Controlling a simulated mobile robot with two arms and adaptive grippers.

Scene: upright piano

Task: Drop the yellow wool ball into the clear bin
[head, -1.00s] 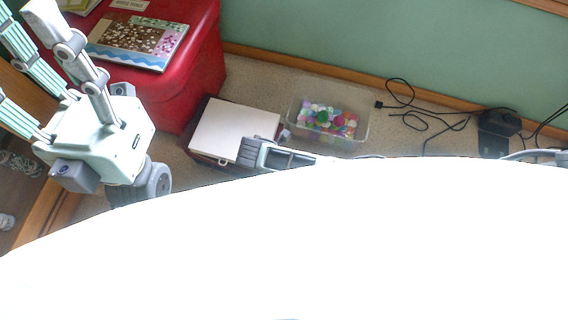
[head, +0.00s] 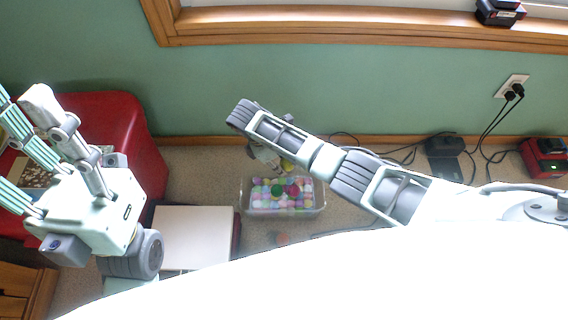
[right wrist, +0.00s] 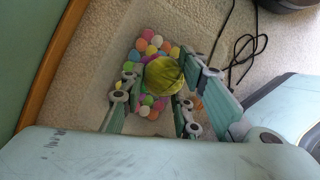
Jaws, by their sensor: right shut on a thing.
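The yellow wool ball (right wrist: 162,76) is held between the fingers of my right gripper (right wrist: 158,82) in the right wrist view. In the head view only a bit of the ball (head: 287,165) shows beside the right gripper (head: 266,156), which is partly hidden by my wrist. The clear bin (head: 322,200) stands on the carpet and holds many coloured balls. In the right wrist view the ball overlaps the bin's contents, and the gripper is above the bin. My left gripper (head: 30,140) is at the left of the head view, its fingers spread and empty, some tips cut off.
A white-topped box (head: 192,237) stands left of the bin, and a red chest (head: 125,120) is behind my left gripper. The green wall (head: 330,80) is close behind the bin. Black cables (head: 405,155) and a charger (head: 545,158) lie to the right.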

